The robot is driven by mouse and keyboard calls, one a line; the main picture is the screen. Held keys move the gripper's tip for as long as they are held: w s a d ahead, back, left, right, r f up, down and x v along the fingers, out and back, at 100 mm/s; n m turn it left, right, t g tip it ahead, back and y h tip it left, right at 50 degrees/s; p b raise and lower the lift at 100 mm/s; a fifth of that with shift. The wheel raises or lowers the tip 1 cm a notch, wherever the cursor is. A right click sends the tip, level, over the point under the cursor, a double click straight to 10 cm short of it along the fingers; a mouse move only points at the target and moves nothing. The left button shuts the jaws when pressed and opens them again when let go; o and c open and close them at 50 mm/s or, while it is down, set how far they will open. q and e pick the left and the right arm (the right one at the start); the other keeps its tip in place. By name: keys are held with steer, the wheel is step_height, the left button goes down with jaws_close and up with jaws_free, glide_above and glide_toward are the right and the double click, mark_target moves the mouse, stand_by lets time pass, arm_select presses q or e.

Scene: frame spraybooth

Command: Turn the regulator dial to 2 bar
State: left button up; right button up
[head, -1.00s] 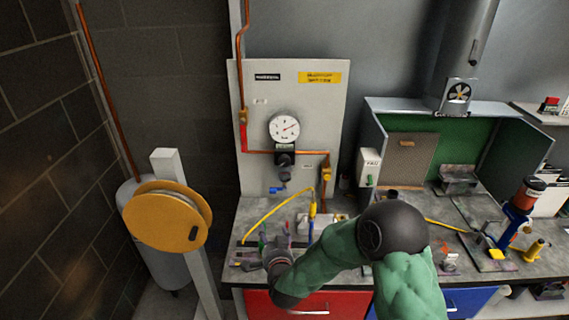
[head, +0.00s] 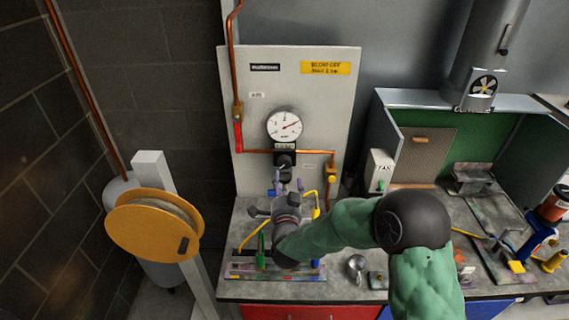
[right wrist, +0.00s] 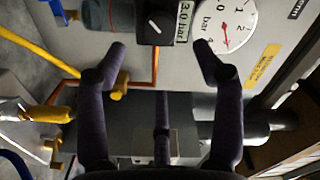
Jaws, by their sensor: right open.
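The regulator dial (head: 284,160) is a black knob on the upright grey panel, under a label (head: 284,147) and a round white pressure gauge (head: 284,126). In the right wrist view the dial (right wrist: 156,25) has a white pointer mark. The label (right wrist: 184,22) beside it reads 3.0 bar, and part of the gauge (right wrist: 225,28) shows its red needle. My right gripper (head: 288,184) is just below the dial in the head view, open and empty. In the right wrist view its fingers (right wrist: 163,57) are spread apart, with the dial beyond the gap between them. My left gripper is out of view.
Copper pipe (head: 236,60) and a yellow-handled valve (head: 331,174) flank the regulator. The bench (head: 340,286) below holds tools and a yellow hose. A yellow hose reel (head: 155,226) stands at left. A green-lined booth (head: 465,145) is at right.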

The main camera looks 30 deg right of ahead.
mark_target(285, 165)
steer(key=x, duration=0.9)
steer(key=shift+f, duration=0.1)
steer(key=c, duration=1.1)
